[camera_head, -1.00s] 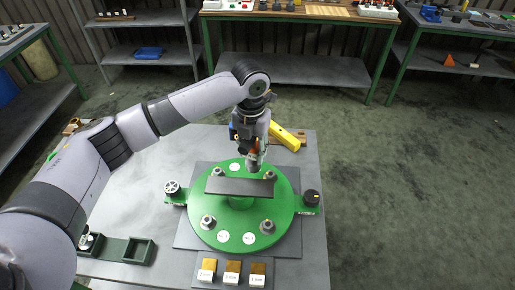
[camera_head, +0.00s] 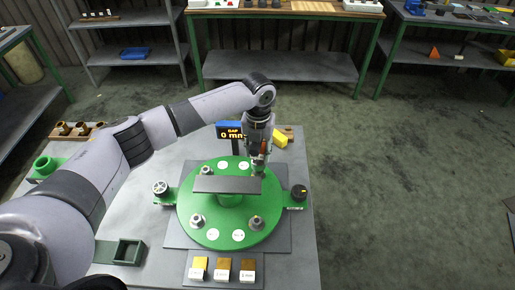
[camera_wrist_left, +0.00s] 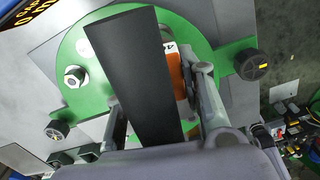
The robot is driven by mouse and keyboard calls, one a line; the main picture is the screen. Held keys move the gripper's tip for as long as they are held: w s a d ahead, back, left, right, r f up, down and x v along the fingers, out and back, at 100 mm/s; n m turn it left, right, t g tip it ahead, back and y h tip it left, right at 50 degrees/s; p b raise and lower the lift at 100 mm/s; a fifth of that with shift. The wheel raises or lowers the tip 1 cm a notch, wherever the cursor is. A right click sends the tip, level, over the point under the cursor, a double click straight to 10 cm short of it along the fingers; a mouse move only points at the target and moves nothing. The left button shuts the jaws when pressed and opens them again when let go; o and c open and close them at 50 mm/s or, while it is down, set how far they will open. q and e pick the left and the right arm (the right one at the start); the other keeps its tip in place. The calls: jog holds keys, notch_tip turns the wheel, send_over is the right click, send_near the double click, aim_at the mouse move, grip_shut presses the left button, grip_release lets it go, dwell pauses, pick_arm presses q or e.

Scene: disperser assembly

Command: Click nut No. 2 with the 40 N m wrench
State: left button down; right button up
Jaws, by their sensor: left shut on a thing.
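My left gripper (camera_head: 260,152) hangs over the back right of the green disc (camera_head: 205,233). It is shut on an orange tool, taken as the wrench; the tool (camera_wrist_left: 176,72) shows between the fingers in the left wrist view with part of a label, "4". The tool's lower end is over the back right nut position; contact cannot be told. Other nuts stand front left (camera_head: 197,221), front right (camera_head: 256,222) and back left (camera_head: 207,171). Their numbers are unreadable, so I cannot tell which is No. 2. My right gripper is not in view.
A dark bar (camera_head: 227,185) spans the disc's middle, close beside the gripper. A display (camera_head: 230,131) reads gap 0 mm. A yellow object (camera_head: 280,138) lies behind. Several labelled blocks (camera_head: 221,270) stand in front.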

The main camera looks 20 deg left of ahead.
pick_arm(q)
jog(key=n, duration=0.4)
jog(key=shift+d+n, duration=0.15)
jog(key=shift+n, duration=0.15)
jog(key=shift+r+n, duration=0.1)
jog(key=shift+n, duration=0.6)
jog(key=n+p, duration=0.3)
jog(key=n, duration=0.1)
jog(key=n+p, duration=0.3)
jog(key=n, duration=0.1)
jog(key=shift+w+d+f, duration=0.15)
jog(key=shift+d+f, duration=0.05)
jog(key=shift+w+f+n, duration=0.1)
jog(key=shift+f+n, duration=0.25)
jog(key=shift+n, duration=0.75)
jog(key=shift+w+n, duration=0.15)
jog(key=shift+n, duration=0.75)
jog(key=shift+f, duration=0.4)
jog(key=shift+f+b, duration=1.05)
jog(key=shift+f, duration=0.25)
